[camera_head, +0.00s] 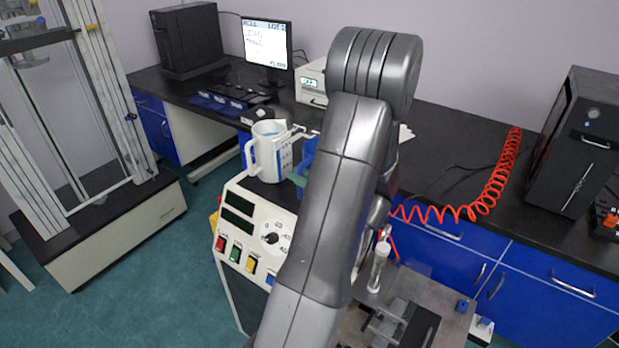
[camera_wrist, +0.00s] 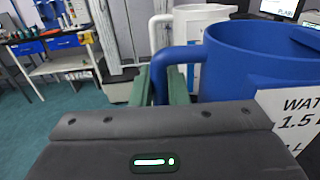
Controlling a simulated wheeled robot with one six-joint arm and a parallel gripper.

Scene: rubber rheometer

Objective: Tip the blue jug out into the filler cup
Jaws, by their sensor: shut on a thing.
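The blue jug (camera_wrist: 250,75) fills the right of the wrist view, upright, with a white label reading "WAT" and "1.5" on its side. My gripper (camera_wrist: 159,88) has green fingers on either side of the jug's handle and is shut on it. In the head view the blue jug (camera_head: 308,150) is mostly hidden behind my arm, and a green fingertip (camera_head: 297,179) shows at its left. The jug's contents are hidden. I cannot pick out the filler cup for certain; a clear upright cylinder (camera_head: 377,268) stands lower right of the jug in the head view.
A white jug (camera_head: 268,150) stands close to the left of the blue jug, on the cream machine (camera_head: 255,235) with buttons and a dial. A red coiled hose (camera_head: 490,190) crosses the bench at right. A monitor (camera_head: 266,45) stands behind.

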